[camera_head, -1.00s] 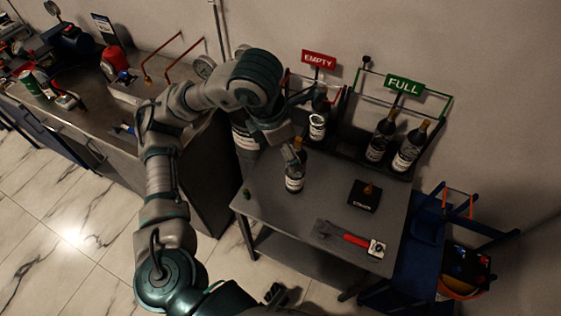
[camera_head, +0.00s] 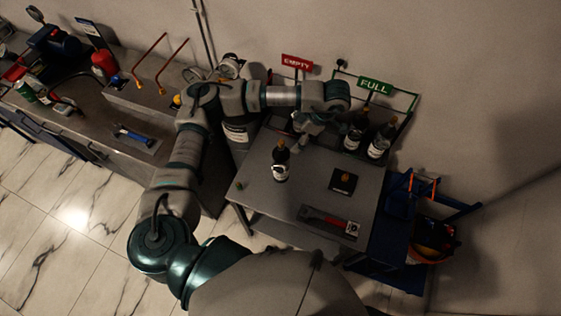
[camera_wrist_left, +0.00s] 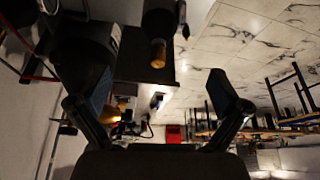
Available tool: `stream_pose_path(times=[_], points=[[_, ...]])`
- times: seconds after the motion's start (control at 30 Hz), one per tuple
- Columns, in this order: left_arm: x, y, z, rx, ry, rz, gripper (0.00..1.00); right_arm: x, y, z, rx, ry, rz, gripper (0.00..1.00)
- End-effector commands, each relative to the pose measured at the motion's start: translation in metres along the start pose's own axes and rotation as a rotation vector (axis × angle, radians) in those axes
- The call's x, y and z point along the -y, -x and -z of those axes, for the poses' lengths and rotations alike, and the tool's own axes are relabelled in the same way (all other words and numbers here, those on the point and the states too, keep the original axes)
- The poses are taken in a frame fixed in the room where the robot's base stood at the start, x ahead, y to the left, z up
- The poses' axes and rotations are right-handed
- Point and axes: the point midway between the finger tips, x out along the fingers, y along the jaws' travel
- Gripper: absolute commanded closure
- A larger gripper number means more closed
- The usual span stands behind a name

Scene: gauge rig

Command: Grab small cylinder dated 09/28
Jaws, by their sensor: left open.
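Small dark cylinders with pale labels and gold tops stand on and behind the table. One cylinder (camera_head: 280,164) stands upright on the grey table. Two more, a left one (camera_head: 355,133) and a right one (camera_head: 380,141), stand in the rack under the green FULL sign (camera_head: 375,86). The dates on the labels are too small to read. My left gripper (camera_head: 303,136) is at the back of the table, between the lone cylinder and the FULL rack. In the left wrist view its fingers (camera_wrist_left: 160,103) are spread with nothing held. A gold-topped dark cylinder (camera_wrist_left: 158,54) shows beyond them.
The red EMPTY sign (camera_head: 297,63) stands behind my left arm, which covers much of its rack. A black block (camera_head: 343,182) and a red-handled tool (camera_head: 327,220) lie on the table (camera_head: 262,205). A blue cart (camera_head: 397,205) stands at right. A workbench (camera_head: 90,135) stands at left.

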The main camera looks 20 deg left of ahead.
Motion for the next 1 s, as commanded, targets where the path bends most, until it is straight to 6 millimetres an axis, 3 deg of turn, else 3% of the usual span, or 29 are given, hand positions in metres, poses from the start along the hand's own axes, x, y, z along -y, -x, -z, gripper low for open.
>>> stream_pose_path(times=[0.1, 0.3, 0.57, 0.8, 1.0], points=[[0.001, -0.032, -0.001, -0.001, 0.001, 0.008, 0.00, 0.000, 0.001, 0.000, 0.001, 0.000, 0.000, 0.31], [0.001, -0.071, 0.000, 0.000, 0.002, 0.005, 0.00, 0.000, 0.003, 0.001, 0.002, 0.000, 0.001, 0.31], [0.002, -0.091, -0.001, -0.001, 0.004, 0.002, 0.00, 0.000, 0.009, 0.002, 0.002, 0.000, 0.001, 0.31], [0.006, -0.128, -0.004, -0.001, 0.004, 0.004, 0.00, 0.000, 0.022, 0.004, 0.002, 0.000, 0.001, 0.31], [0.005, -0.138, -0.005, 0.001, 0.003, 0.001, 0.00, 0.000, 0.023, 0.004, 0.001, -0.001, 0.001, 0.31]])
